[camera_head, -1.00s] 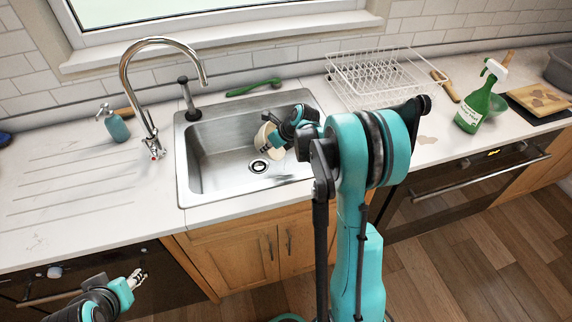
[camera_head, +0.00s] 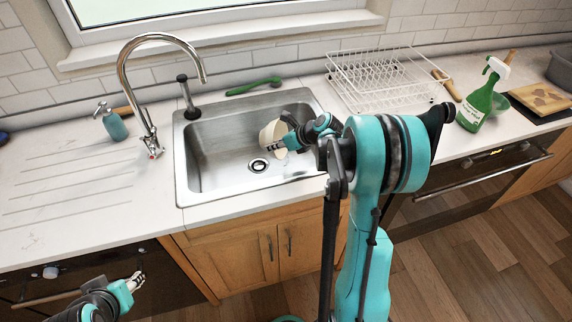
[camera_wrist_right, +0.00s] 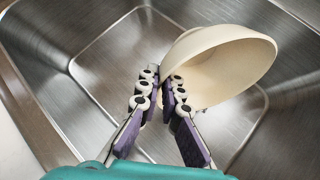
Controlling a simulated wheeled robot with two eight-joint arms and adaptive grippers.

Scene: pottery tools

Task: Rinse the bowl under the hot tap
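The cream bowl (camera_head: 269,134) is tilted on its side in the right half of the steel sink (camera_head: 225,135). My right gripper (camera_head: 283,145) reaches in from the right. In the right wrist view, my right gripper (camera_wrist_right: 162,88) has its fingers close together on the rim of the bowl (camera_wrist_right: 225,60), with the wall between them. The chrome tap (camera_head: 160,42) arches from the counter left of the sink, its spout end over the sink's back edge. Its lever with a red mark (camera_head: 153,148) is at the base. No water shows. My left gripper (camera_head: 136,281) is low at left, empty, its opening unclear.
A soap bottle (camera_head: 114,124) stands left of the tap. A green brush (camera_head: 253,86) lies behind the sink. A white dish rack (camera_head: 375,75) and a green spray bottle (camera_head: 482,98) stand to the right. The sink's left half is clear.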

